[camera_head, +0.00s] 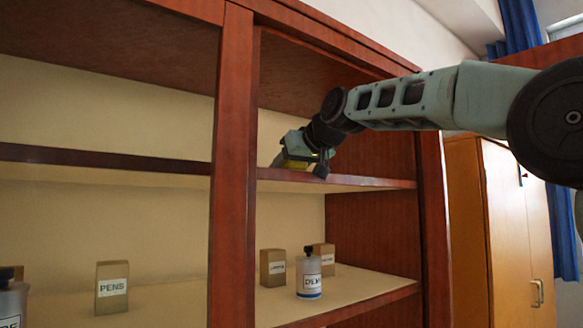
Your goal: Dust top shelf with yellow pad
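My gripper (304,160) reaches into the right bay of the wooden shelf unit. It is just above the front part of the upper shelf board (350,181). A small piece of the yellow pad (291,164) shows at the gripper's underside, low over the board or touching it; I cannot tell which. The gripper seems to be around the pad, but its fingers are mostly hidden, so its grip is unclear. The upper board in the left bay (110,158) looks bare.
On the lower shelf stand a clear bottle with a black cap (309,276), small labelled boxes (273,267), a box marked PENS (111,287) and a bottle (12,303) at the left edge. A wooden upright (234,170) separates the bays. A wooden cabinet (500,230) stands at right.

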